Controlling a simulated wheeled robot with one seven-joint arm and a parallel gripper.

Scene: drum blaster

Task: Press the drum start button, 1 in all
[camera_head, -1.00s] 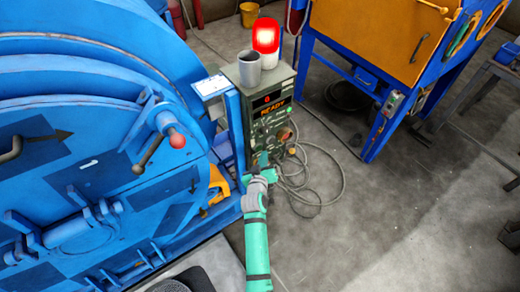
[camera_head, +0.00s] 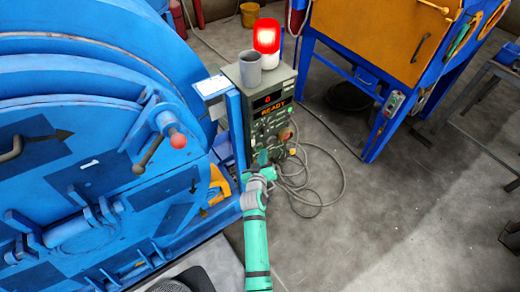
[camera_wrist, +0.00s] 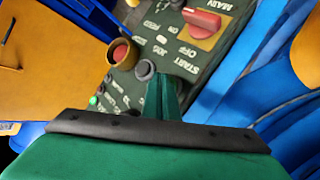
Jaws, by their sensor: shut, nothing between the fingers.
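The grey-green drum control panel (camera_head: 268,115) stands beside the blue drum machine (camera_head: 100,170), its display reading "READY". My gripper (camera_head: 263,160) is at the lower front of the panel. In the wrist view my gripper (camera_wrist: 165,78) is shut and empty, its fingertips over the panel face near the printed word START (camera_wrist: 182,68). A dark grey round button (camera_wrist: 145,70) lies just left of the fingertips. Whatever lies directly behind the fingertips is hidden, so I cannot tell whether they touch the start button.
Also on the panel are a red button in a yellow collar (camera_wrist: 120,52) and a red main switch (camera_wrist: 200,20). A lit red beacon (camera_head: 267,36) and grey cup (camera_head: 250,68) stand on top. Loose cables (camera_head: 315,185) lie right of it.

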